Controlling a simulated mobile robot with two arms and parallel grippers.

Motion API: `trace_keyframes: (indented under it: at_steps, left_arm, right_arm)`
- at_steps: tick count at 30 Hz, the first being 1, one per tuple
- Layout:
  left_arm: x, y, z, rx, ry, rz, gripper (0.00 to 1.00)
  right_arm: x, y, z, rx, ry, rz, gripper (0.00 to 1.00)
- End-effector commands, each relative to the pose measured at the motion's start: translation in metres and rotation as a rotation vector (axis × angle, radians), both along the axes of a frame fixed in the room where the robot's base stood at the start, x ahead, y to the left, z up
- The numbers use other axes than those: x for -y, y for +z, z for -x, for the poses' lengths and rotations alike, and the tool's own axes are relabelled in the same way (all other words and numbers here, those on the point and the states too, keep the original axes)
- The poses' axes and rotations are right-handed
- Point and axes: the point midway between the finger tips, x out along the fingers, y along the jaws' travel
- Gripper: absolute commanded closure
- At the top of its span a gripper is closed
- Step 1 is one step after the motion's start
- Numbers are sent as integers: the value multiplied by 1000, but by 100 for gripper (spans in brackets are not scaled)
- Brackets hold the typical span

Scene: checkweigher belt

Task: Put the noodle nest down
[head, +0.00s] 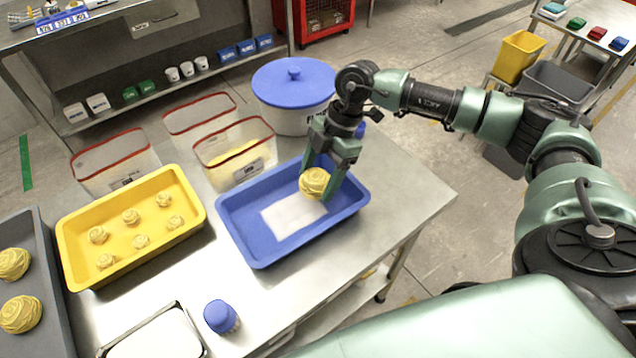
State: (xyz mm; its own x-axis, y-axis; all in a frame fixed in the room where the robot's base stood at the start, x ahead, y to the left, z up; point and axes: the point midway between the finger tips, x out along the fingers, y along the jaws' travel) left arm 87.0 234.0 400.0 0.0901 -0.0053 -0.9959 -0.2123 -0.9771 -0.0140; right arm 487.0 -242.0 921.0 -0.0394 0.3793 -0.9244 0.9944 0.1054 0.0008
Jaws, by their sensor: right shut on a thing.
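A yellow noodle nest (314,182) is held between the fingers of my right gripper (325,182). The gripper points down over the right part of the blue tray (245,248). A white sheet (292,214) lies on the tray's floor, to the lower left of the nest. I cannot tell whether the nest touches the tray floor. Several smaller nests (131,216) lie in the yellow tray (78,268) to the left. Larger nests (20,314) lie on the grey tray (52,290) at the far left. My left gripper is not in view.
Clear bins with red rims (118,160) and a white tub with a blue lid (293,82) stand behind the trays. A blue-capped container (220,316) and a metal-rimmed pan (155,338) are at the front. The steel table (405,190) is bare at right.

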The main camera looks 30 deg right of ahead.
Motion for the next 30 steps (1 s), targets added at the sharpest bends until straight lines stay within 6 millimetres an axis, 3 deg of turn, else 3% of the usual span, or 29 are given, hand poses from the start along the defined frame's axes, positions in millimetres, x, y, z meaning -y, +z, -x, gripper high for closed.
trace_keyframes:
  at_steps: [6,28,29,30]
  left_arm:
    - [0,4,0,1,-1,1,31]
    - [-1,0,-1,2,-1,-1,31]
    - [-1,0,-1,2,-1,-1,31]
    - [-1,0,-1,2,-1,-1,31]
  right_arm:
    - [-1,-27,0,-2,1,-2,78]
    - [0,-39,0,1,1,-1,78]
    - [0,-39,0,0,1,-1,25]
    - [0,-39,0,0,1,-1,14]
